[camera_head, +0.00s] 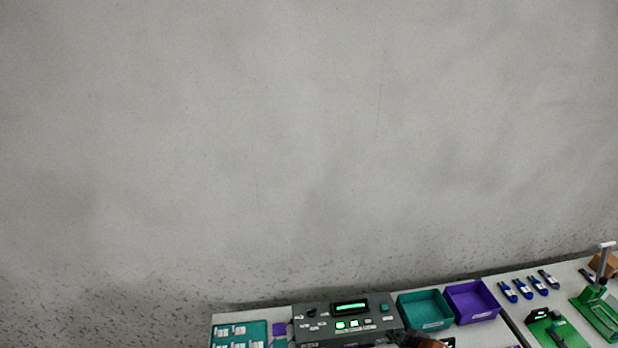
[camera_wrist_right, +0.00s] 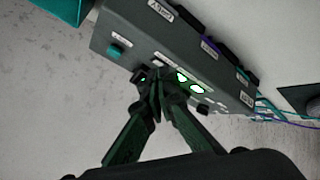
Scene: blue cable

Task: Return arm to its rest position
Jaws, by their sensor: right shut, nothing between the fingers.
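My right gripper (camera_wrist_right: 157,92) is shut and empty in the right wrist view. Its fingertips meet in front of the grey control box, over its face with the lit green buttons; whether they touch it I cannot tell. In the head view only a dark and orange-brown bit, which looks like part of my right arm, shows at the bottom edge beside the grey control box (camera_head: 318,326). My left gripper is in neither view.
A teal bin (camera_head: 424,323) and a purple bin (camera_head: 472,316) stand right of the box. Several blue-and-black tools and green fixtures (camera_head: 553,328) are farther right. Thin blue and teal cables (camera_wrist_right: 277,113) lie beside the box in the wrist view. Above the table is bare wall.

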